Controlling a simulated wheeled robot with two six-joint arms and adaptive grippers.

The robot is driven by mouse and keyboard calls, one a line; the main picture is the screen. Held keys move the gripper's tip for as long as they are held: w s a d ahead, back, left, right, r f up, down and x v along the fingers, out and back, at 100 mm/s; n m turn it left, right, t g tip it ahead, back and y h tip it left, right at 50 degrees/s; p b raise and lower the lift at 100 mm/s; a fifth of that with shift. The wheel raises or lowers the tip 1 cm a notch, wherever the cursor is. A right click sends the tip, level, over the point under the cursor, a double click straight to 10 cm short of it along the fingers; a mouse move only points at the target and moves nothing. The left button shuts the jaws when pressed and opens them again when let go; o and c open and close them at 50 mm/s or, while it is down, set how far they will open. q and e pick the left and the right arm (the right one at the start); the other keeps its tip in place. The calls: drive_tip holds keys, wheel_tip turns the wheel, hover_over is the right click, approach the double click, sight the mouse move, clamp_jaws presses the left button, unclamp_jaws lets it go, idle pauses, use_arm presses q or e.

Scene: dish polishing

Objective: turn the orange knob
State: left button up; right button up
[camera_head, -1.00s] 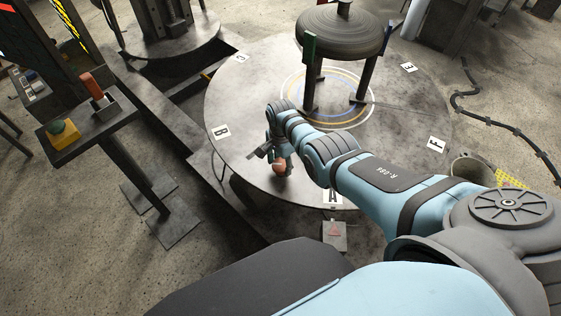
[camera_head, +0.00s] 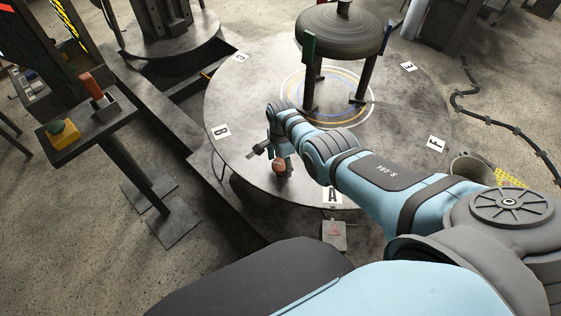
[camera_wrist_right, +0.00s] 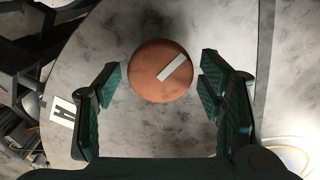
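The orange knob (camera_wrist_right: 158,76) is round, with a white bar mark on its top that slants up to the right in the wrist view. It sits near the edge of the round grey table, and part of it shows in the head view (camera_head: 279,167). My right gripper (camera_wrist_right: 160,84) is open, with one green finger on either side of the knob. In the wrist view a gap shows between each finger and the knob. In the head view my right gripper (camera_head: 279,158) is at the knob, partly hidden by my wrist. My left gripper is not in view.
The round table (camera_head: 237,103) carries letter labels and a dark stand with a round disc (camera_head: 340,35). A black cable lies on the floor at right.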

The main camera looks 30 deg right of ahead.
sight(281, 163)
idle(0.3)
drive_tip(key=shift+w+r, duration=0.1)
drive_tip(key=shift+r, duration=0.2)
wheel_tip(281, 163, up, 11)
drive_tip(key=shift+r, duration=0.2)
